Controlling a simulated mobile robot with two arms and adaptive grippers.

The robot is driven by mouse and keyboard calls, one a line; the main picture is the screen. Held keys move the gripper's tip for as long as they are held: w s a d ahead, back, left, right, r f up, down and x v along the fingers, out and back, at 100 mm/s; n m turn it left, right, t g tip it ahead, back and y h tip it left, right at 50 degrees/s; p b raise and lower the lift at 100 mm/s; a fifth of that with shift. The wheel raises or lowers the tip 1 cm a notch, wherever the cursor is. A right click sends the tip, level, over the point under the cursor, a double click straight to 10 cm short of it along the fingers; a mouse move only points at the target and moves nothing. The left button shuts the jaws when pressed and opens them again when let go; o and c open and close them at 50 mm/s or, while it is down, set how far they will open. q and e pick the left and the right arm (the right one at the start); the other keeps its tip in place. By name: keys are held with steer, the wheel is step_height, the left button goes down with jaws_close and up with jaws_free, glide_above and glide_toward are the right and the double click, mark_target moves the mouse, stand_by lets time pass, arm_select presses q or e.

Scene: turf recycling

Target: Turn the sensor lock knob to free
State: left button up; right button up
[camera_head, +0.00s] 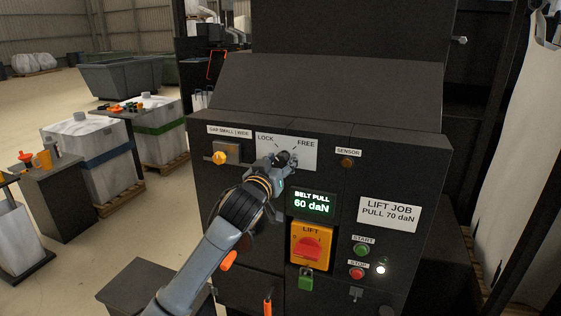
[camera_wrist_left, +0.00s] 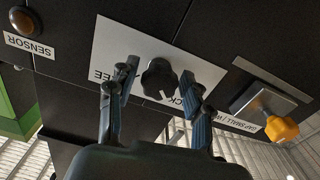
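The sensor lock knob (camera_wrist_left: 158,78) is black and lobed, on a white plate (camera_wrist_left: 140,42) marked LOCK and FREE. The wrist view is turned over, with FREE at the left and LOCK at the right. A small pale mark shows on the knob's lower edge; I cannot tell exactly where it points. My left gripper (camera_wrist_left: 158,74) is open, with a finger on each side of the knob and visible gaps between. In the head view my left gripper (camera_head: 285,160) is at the plate and mostly hides the knob. My right gripper is not in view.
The SENSOR lamp (camera_head: 346,162) looks unlit amber. A yellow GAP knob (camera_head: 220,157) is left of the plate. Below are the BELT PULL display (camera_head: 312,203) reading 60 daN, a red LIFT switch (camera_head: 308,247), and START (camera_head: 362,250) and STOP (camera_head: 357,273) buttons.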

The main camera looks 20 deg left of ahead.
arm_select(q)
steer(key=c, duration=0.8)
steer(key=shift+m, duration=0.4)
steer(key=m, duration=1.3)
steer(key=shift+r, duration=0.1)
steer(key=m, duration=0.4)
